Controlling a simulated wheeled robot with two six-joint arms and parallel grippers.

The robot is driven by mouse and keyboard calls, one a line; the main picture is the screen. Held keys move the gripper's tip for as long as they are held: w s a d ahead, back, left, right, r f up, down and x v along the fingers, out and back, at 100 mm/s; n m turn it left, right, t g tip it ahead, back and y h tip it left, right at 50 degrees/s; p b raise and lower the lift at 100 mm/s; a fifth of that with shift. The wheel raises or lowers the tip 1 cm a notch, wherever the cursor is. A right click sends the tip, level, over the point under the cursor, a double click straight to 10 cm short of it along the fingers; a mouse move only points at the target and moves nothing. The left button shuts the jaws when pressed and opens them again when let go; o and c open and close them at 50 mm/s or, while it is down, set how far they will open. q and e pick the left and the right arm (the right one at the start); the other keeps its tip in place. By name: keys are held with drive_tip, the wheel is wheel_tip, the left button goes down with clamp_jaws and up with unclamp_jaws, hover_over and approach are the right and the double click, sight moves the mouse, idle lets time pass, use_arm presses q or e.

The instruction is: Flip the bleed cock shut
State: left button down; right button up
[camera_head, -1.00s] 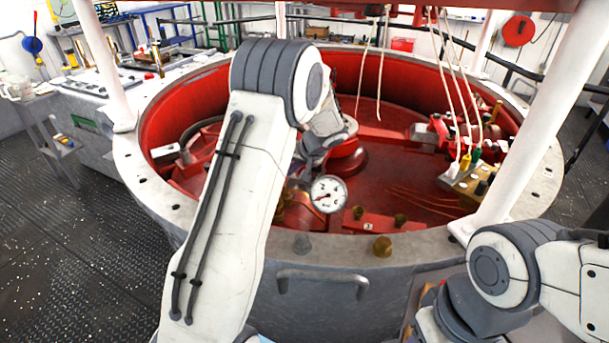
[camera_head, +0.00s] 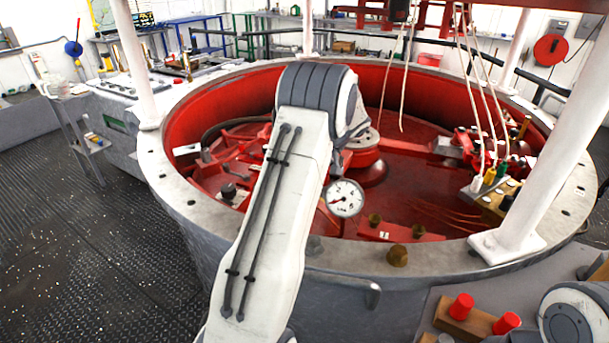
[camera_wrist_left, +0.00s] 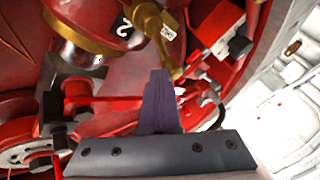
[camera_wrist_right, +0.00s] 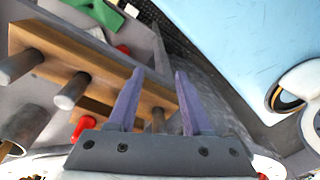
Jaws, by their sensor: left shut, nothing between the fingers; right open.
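I cannot tell for sure which fitting is the bleed cock. A thin red bar (camera_wrist_left: 88,99) with dark blocks is at the left. My left gripper (camera_wrist_left: 158,75) is shut and empty, its tips below the brass pipe; contact is unclear. In the head view my left arm hides it. My right gripper (camera_wrist_right: 160,76) is open and empty over a wooden rack (camera_wrist_right: 90,65) with grey pegs.
A round red pit with a grey rim (camera_head: 180,200) fills the middle of the head view. A pressure gauge (camera_head: 346,198) stands inside its near edge. White posts (camera_head: 550,160) and hanging ropes (camera_head: 470,90) are obstacles. Red-capped pegs (camera_head: 462,306) are at the lower right.

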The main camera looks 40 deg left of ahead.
use_arm(q)
drive_tip(key=n, duration=0.1)
drive_tip(key=n+g, duration=0.1)
drive_tip(key=shift+s+a+n+h+p, duration=0.3)
drive_tip(key=shift+s+a+p, duration=0.1)
drive_tip(key=shift+s+a+n+g+h+p, duration=0.1)
drive_tip(key=shift+s+n+g+h+p, duration=0.25)
drive_tip(key=shift+n, duration=0.3)
drive_tip(key=shift+s+a+n+g+h+p, duration=0.1)
drive_tip(key=shift+s+n+g+h+p, duration=0.15)
drive_tip(key=shift+n+g, duration=0.35)
drive_tip(key=p+v, duration=0.7)
drive_tip(key=v, duration=0.3)
drive_tip(key=shift+d, duration=0.2)
drive_tip(key=shift+s, duration=0.1)
